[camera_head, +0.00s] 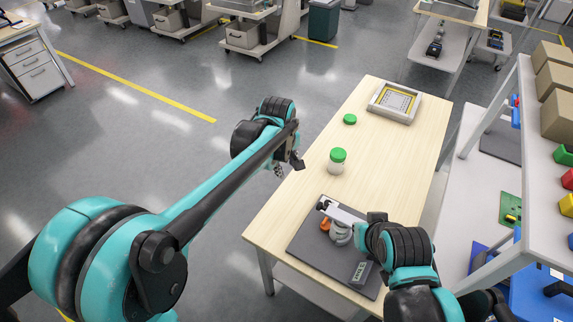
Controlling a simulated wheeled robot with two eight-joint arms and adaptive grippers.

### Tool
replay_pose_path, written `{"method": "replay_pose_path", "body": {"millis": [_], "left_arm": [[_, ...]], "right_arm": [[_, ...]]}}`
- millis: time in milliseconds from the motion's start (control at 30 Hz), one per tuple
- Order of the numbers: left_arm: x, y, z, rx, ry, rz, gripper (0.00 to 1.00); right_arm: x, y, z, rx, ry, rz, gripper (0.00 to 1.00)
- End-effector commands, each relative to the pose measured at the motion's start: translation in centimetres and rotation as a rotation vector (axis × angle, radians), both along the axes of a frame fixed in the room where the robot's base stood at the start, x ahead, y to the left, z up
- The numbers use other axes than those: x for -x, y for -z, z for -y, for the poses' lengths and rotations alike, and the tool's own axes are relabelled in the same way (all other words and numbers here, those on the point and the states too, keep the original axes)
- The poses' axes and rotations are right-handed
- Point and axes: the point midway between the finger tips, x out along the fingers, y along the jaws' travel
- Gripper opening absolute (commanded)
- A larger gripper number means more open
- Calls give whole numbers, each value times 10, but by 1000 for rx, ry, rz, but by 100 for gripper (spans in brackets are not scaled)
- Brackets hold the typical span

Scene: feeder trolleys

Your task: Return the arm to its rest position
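My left arm reaches in from the left over the floor. Its gripper (287,167) hangs just off the table's left edge, with its fingers apart and nothing visible between them. My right arm comes in from the bottom right over the near end of the table. Its dark end part (375,218) is beside a grey device; its fingers cannot be made out. The wooden-topped table (390,145) carries a clear jar with a green lid (337,161), upright, and a separate green lid or jar (350,119) farther back.
A dark mat (310,240) holds the grey device (341,232) and an orange piece (325,225). A framed panel (395,102) lies at the table's far end. A shelf (522,130) with boxes and coloured bins stands right.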

Motion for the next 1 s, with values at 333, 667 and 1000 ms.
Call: {"method": "replay_pose_path", "body": {"millis": [333,667,1000], "left_arm": [[5,-5,-8,-3,16,11,34],[78,-43,-90,-85,252,165,34],[172,-34,-159,-267,524,333,34]], "right_arm": [[0,0,0,0,0,0,0],[0,1,0,0,0,0,0],[0,1,0,0,0,0,0]]}}
